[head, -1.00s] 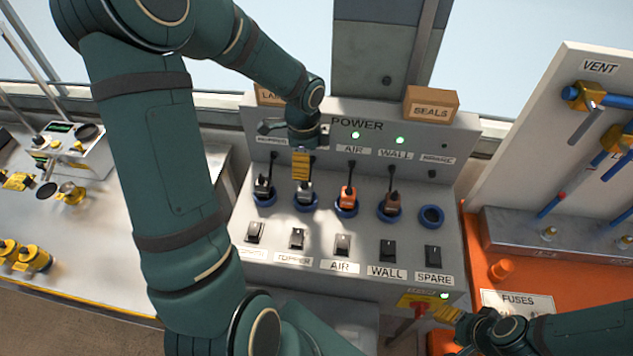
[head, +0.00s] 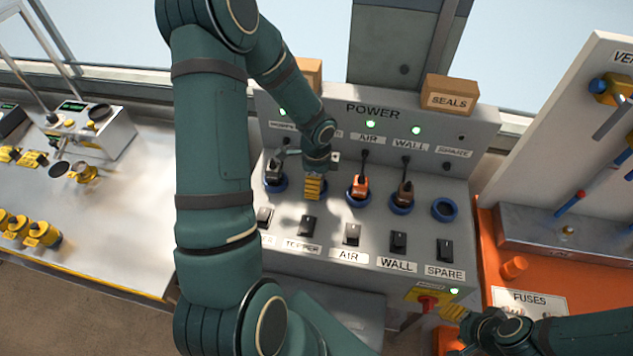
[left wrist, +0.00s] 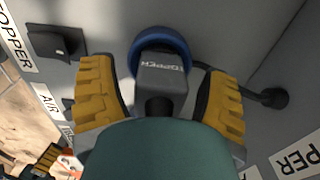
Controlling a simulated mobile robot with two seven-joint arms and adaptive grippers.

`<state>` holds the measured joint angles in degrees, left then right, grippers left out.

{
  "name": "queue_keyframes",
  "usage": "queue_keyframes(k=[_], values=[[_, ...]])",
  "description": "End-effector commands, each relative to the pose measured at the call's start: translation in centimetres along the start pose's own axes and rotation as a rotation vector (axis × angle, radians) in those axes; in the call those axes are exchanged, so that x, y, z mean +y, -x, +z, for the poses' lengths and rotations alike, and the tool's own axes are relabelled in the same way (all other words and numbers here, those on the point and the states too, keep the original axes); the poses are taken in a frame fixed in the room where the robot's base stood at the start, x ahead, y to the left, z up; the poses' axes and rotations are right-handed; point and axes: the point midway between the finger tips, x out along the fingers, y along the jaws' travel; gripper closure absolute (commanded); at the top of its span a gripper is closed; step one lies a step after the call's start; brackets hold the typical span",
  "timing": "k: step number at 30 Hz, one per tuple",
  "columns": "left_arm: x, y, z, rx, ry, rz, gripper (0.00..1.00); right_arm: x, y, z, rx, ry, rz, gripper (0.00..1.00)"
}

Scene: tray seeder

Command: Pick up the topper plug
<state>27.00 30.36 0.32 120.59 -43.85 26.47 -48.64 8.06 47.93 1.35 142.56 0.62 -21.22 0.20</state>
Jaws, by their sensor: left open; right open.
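The topper plug (left wrist: 165,78) is grey, with TOPPER printed on its top. It sits in a blue socket ring (left wrist: 152,38) on the power panel, with a dark cable running off to the right in the left wrist view. My left gripper (left wrist: 160,95) is open, its yellow fingers on either side of the plug with gaps visible. In the head view my left gripper (head: 314,188) hides the plug and its socket. My right gripper (head: 455,313) is at the lower right, open, near the red knob and away from the plug.
A grey-black plug (head: 275,166) stands left of my left gripper, an orange plug (head: 359,187) and a brown plug (head: 404,193) to its right. The spare socket (head: 444,209) is empty. The topper switch (head: 308,225) lies in front.

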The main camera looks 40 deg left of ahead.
Motion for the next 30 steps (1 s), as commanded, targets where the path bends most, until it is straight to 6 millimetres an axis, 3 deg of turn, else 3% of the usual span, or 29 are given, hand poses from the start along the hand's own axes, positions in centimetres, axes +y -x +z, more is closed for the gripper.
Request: queue_keyframes(k=[10,16,17,30], values=[[-0.02,-0.63,-0.02,0.0,0.0,-0.001,0.27,0.04,-0.09,0.0,0.0,0.0,0.0,0.53],[-0.02,-0.62,-0.01,0.0,0.0,-0.001,0.97,0.03,-0.09,0.0,0.0,0.0,0.0,0.53],[-0.01,-0.62,-0.01,0.0,0.0,-0.001,1.0,0.03,-0.09,0.01,0.0,0.0,0.0,0.53],[-0.01,-0.33,0.0,0.0,0.0,0.0,1.0,0.01,-0.02,0.0,0.0,0.0,0.0,0.53]])
